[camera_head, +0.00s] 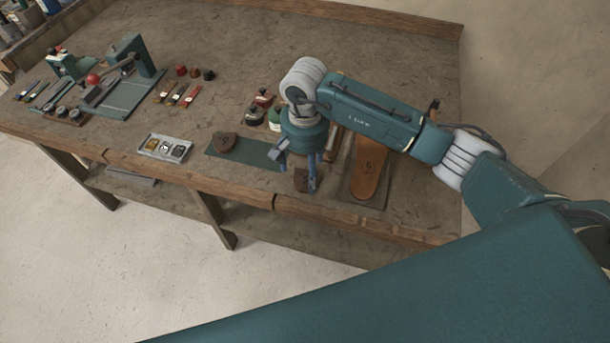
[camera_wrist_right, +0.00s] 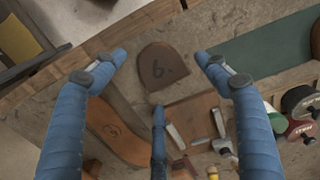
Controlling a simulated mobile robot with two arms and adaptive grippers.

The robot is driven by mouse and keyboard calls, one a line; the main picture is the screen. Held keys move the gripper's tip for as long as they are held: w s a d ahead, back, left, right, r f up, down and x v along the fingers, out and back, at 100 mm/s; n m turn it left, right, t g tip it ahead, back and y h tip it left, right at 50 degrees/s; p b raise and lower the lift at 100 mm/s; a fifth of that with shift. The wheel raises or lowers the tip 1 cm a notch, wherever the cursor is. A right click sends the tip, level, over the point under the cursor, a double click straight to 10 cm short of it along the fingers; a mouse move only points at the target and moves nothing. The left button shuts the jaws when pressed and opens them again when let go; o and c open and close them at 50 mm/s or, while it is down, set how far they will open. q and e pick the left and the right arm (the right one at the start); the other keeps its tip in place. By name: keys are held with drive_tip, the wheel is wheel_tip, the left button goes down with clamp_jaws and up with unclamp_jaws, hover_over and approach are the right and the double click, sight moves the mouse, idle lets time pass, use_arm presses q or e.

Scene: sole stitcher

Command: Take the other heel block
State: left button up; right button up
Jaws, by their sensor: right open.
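A brown heel block (camera_wrist_right: 163,72) marked with a 6 lies flat on the bench near its front edge. In the head view this block (camera_head: 301,181) shows partly between my right gripper's fingers. My right gripper (camera_head: 297,174) points down over it; in the wrist view its blue fingertips (camera_wrist_right: 161,58) are spread to either side of the block, clear of it. Another brown heel block (camera_head: 224,142) lies on the green mat (camera_head: 258,153), left of my gripper. My left gripper is out of view.
A tan sole (camera_head: 368,168) lies on a dark board just right of the gripper. Small bottles (camera_head: 262,98) stand behind it. A metal tray (camera_head: 165,148) sits left of the mat. A teal press (camera_head: 125,85) stands at the far left. The bench's back right is clear.

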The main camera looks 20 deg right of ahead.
sight(305, 179)
drive_tip(key=shift+f+p, duration=0.45)
drive_tip(key=shift+f, duration=1.25)
drive_tip(key=c, duration=1.2)
